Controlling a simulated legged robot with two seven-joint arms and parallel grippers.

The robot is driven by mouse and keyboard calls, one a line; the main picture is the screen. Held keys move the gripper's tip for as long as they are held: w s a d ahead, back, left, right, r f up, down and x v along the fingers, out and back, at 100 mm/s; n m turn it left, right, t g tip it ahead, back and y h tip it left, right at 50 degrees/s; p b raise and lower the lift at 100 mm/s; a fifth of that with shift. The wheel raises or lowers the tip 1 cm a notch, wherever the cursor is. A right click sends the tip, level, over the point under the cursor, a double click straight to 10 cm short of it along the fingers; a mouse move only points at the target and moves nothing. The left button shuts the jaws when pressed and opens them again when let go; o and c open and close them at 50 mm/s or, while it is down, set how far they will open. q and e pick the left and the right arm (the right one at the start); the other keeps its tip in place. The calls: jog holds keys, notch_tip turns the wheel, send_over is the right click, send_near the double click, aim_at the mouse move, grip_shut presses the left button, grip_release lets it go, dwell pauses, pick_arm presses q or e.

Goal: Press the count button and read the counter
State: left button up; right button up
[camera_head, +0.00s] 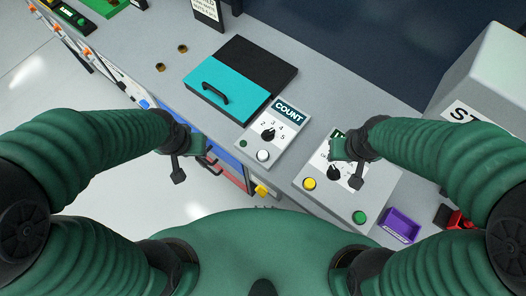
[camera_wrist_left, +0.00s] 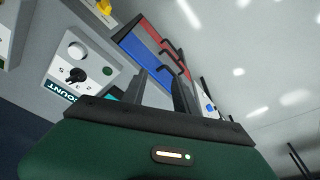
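The count panel (camera_head: 281,122) is a light plate labelled COUNT on the grey bench in the head view. It has a black pointer knob (camera_head: 268,134) among printed numbers, a white round button (camera_head: 263,155) and a small dark green lamp (camera_head: 243,144). The panel also shows at the upper left of the left wrist view, with the white button (camera_wrist_left: 77,50) and the knob (camera_wrist_left: 75,75). My left gripper (camera_head: 195,172) is left of the panel, apart from it, its fingers spread and empty. My right gripper (camera_head: 346,170) is over the neighbouring panel, apparently open and empty.
The neighbouring panel (camera_head: 330,196) has a yellow button (camera_head: 309,184), a green button (camera_head: 360,217) and a knob. A turquoise lid with a black handle (camera_head: 212,92) lies behind the count panel. A purple tray (camera_head: 399,226) stands at the right. Red and blue drawers (camera_wrist_left: 150,45) are below the bench edge.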

pick_arm(q)
grip_shut()
dwell(1.5)
